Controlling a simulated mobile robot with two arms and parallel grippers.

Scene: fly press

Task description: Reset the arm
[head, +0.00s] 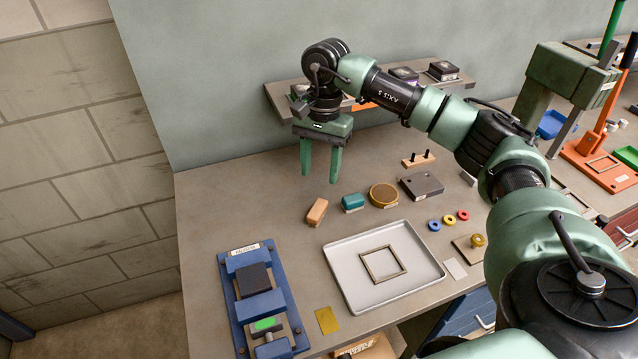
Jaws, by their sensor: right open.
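My right gripper (320,168) has two green fingers pointing down, held apart with nothing between them. It hangs above the back left part of the bench, in front of the wall shelf. My right arm reaches in from the right side of the picture and arches over the bench. A green press (562,75) stands at the back right, partly cut by my arm. An orange press with a tall lever (601,138) stands beside it at the right edge. My left gripper is not in the picture.
A white tray (345,285) holding a square frame (383,264) lies mid-bench. A blue vise-like fixture (236,310) is at the front left. A tan block (317,212), teal block (352,203) and round tin (383,195) lie behind the tray. The bench's back left (230,195) is clear.

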